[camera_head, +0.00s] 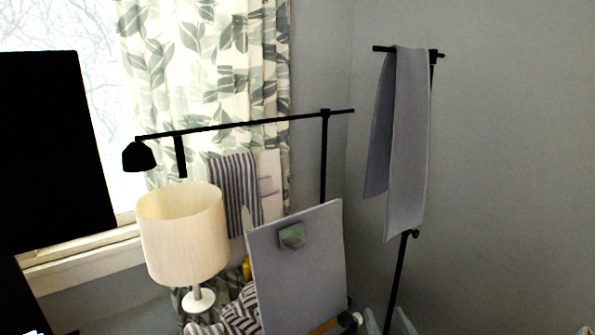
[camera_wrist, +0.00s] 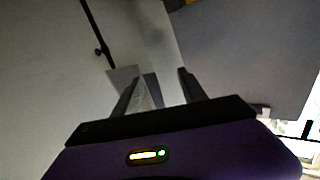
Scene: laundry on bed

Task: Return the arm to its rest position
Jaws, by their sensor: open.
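My gripper (camera_wrist: 159,78) shows in the wrist view with its two dark fingers apart and nothing between them. The dark wrist body with a small lit indicator fills the bottom of that view. Behind the fingers are a pale wall, a black pole (camera_wrist: 97,32) and a large flat grey surface (camera_wrist: 250,50). I cannot make out my gripper for sure in the head view.
A cream lamp (camera_head: 185,240) stands at left near the window. A black rail (camera_head: 240,124) holds a striped cloth (camera_head: 237,190). A grey cloth (camera_head: 407,150) hangs on a stand at right. A grey panel (camera_head: 300,260) with a small green patch stands low in the middle.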

